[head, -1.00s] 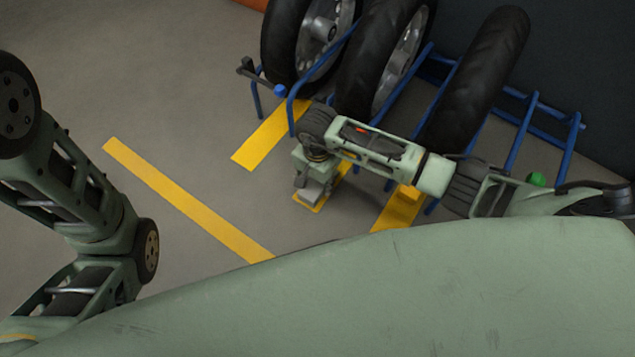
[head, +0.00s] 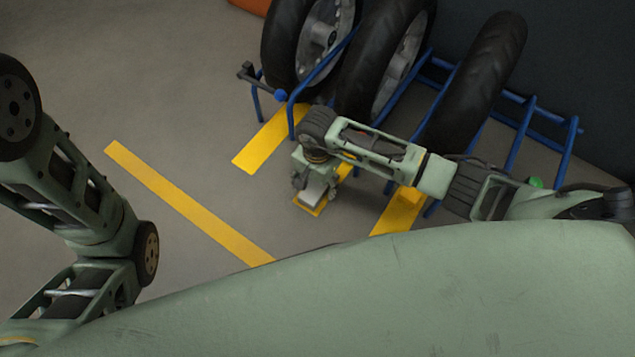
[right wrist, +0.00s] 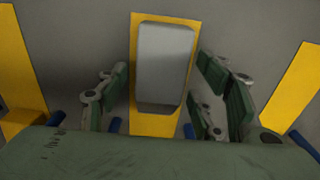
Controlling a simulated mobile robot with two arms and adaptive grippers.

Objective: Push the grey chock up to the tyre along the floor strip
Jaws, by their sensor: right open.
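The grey chock (head: 315,187) lies on the middle yellow floor strip (head: 347,167). The right wrist view shows its light top (right wrist: 163,62) and darker side, with strip (right wrist: 150,124) around it. My right gripper (head: 308,184) is low over the chock in the head view. The tyre (head: 368,78) behind this strip stands upright in the blue rack, partly hidden by my arm. My left arm shows at the left; its gripper does not.
The blue rack (head: 440,95) holds two more tyres, one at the left (head: 283,45) and one at the right (head: 480,75). A yellow block (head: 409,194) lies on the right strip. Clear floor (head: 190,110) lies to the left.

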